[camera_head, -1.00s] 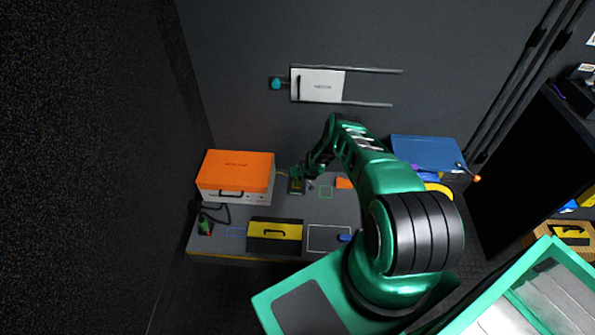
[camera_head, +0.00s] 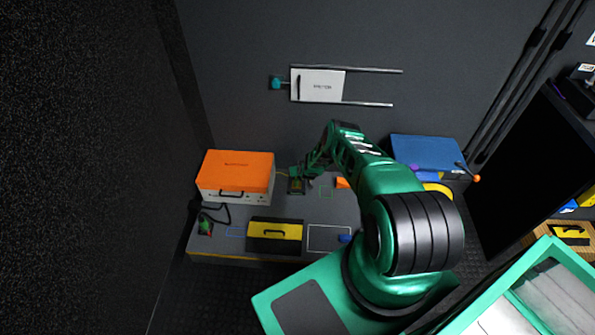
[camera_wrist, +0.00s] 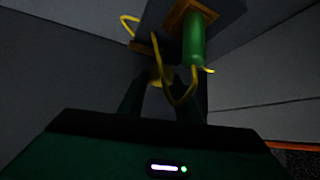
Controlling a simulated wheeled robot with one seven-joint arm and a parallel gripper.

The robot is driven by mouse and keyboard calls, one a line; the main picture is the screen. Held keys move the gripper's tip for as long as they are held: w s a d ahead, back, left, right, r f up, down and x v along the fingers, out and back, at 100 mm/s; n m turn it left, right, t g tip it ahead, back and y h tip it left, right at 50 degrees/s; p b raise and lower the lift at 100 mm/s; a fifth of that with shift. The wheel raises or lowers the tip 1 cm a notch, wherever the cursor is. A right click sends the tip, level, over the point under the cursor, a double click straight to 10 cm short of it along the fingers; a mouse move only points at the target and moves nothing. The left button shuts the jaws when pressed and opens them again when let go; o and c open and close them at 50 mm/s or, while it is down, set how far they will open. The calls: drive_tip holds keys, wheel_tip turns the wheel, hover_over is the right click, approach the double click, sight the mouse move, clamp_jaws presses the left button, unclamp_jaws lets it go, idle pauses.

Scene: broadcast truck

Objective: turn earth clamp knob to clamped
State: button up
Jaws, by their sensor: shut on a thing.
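The earth clamp knob is a small yellow knob (camera_wrist: 157,75) between my fingertips in the wrist view. My gripper (camera_wrist: 159,86) is shut on it, with one dark green finger on each side. Beside it in the wrist view are a green cylinder (camera_wrist: 194,40) and a yellow cable (camera_wrist: 166,92) that loops down past my right finger. In the head view my gripper (camera_head: 297,175) is small, over a dark unit (camera_head: 296,186) at the back of the bench. The knob is too small to make out there, so its angle cannot be told.
An orange-topped case (camera_head: 236,172) stands close left of my gripper. A yellow-and-black case (camera_head: 274,231) lies at the bench front. A blue box (camera_head: 427,153) stands to the right. A white wall panel with rails (camera_head: 317,85) is above. The grey bench (camera_head: 330,212) has some free room.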

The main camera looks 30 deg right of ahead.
drive_tip(key=shift+a, duration=0.1)
drive_tip(key=shift+w+a+m+g+h, duration=0.15)
drive_tip(key=shift+m+g+h, duration=0.25)
drive_tip(key=shift+m+h, duration=0.6)
drive_tip(key=shift+w+a+m+g+h, duration=0.15)
drive_tip(key=shift+m+g+h, duration=0.35)
drive_tip(key=shift+m, duration=0.8)
drive_tip(key=shift+h, duration=0.3)
drive_tip(key=shift+m, duration=0.6)
drive_tip(key=shift+w+a+g, duration=0.2)
drive_tip(key=shift+g, duration=0.1)
drive_tip(key=o, duration=1.1)
drive_tip(key=shift+f, duration=0.1)
drive_tip(key=shift+c, duration=0.2)
drive_tip(key=shift+s+d, duration=0.1)
drive_tip(key=shift+h, duration=0.3)
